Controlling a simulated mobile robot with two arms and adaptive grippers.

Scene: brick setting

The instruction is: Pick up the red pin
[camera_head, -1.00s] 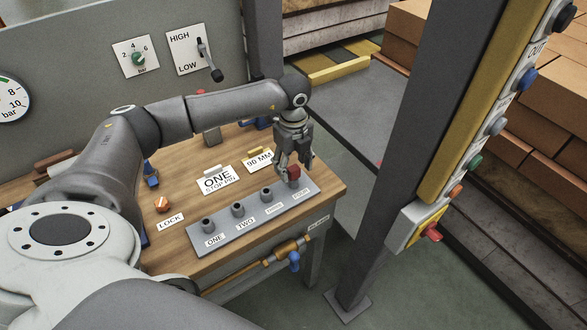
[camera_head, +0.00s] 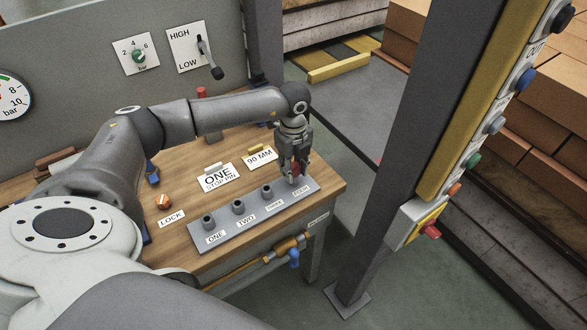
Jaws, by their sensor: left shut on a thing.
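The red pin (camera_head: 295,170) is at the right end of the grey strip (camera_head: 227,239), at the fourth place. My left gripper (camera_head: 295,174) points down over it and is shut on it. The fingers hide part of the pin, and I cannot tell whether its foot is still in its socket. My right gripper is not in view.
Three dark sockets, one of them (camera_head: 208,220) by the label ONE, stand along the strip. An orange lock knob (camera_head: 163,202) and the ONE STOP PIN card (camera_head: 217,178) lie on the wooden bench (camera_head: 190,255). A grey post (camera_head: 385,150) stands to the right.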

